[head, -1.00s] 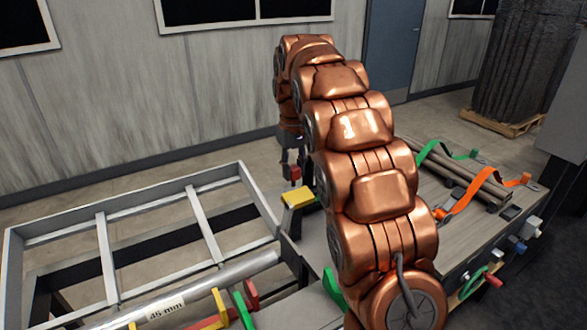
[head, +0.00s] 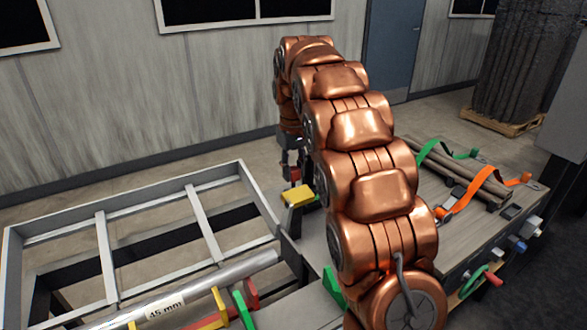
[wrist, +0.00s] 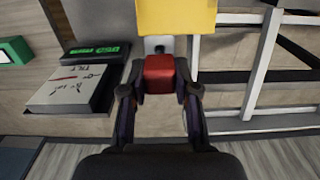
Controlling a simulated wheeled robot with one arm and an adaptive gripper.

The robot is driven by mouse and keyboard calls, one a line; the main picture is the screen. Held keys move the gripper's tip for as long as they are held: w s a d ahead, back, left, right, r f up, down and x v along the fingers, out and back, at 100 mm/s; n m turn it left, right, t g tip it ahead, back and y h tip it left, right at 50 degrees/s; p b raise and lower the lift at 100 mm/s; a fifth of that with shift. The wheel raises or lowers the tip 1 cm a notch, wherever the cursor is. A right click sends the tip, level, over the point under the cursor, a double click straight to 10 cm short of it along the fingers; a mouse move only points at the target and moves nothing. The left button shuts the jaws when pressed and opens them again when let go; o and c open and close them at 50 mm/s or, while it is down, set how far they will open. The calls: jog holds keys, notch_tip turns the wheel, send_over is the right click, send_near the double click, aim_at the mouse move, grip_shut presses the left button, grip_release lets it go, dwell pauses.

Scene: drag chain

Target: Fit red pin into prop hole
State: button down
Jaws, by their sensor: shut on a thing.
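My gripper (wrist: 160,88) is shut on the red pin (wrist: 160,72), whose block-like red end shows between the two fingers in the wrist view. In the head view my gripper (head: 291,165) hangs just behind a yellow-topped prop (head: 298,196), with a bit of red visible between its fingers. In the wrist view the yellow part (wrist: 176,16) lies just beyond the pin, with a grey plate and a small dark spot, perhaps a hole, between them. Whether the pin's tip is in a hole is hidden.
A grey metal frame (head: 103,250) stands at left, with a pipe marked 45 mm (head: 165,305) in front. The bench (head: 455,235) at right bears green and orange straps. A scale-like box with paper (wrist: 78,88) sits left of the pin in the wrist view.

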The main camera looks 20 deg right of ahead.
aim_at(294, 180)
jog(key=shift+f+b, duration=0.7)
jog(key=shift+f, duration=1)
jog(key=c, duration=0.8)
grip_release()
jog(key=shift+r, duration=3.7)
jog(key=shift+s+r, duration=0.1)
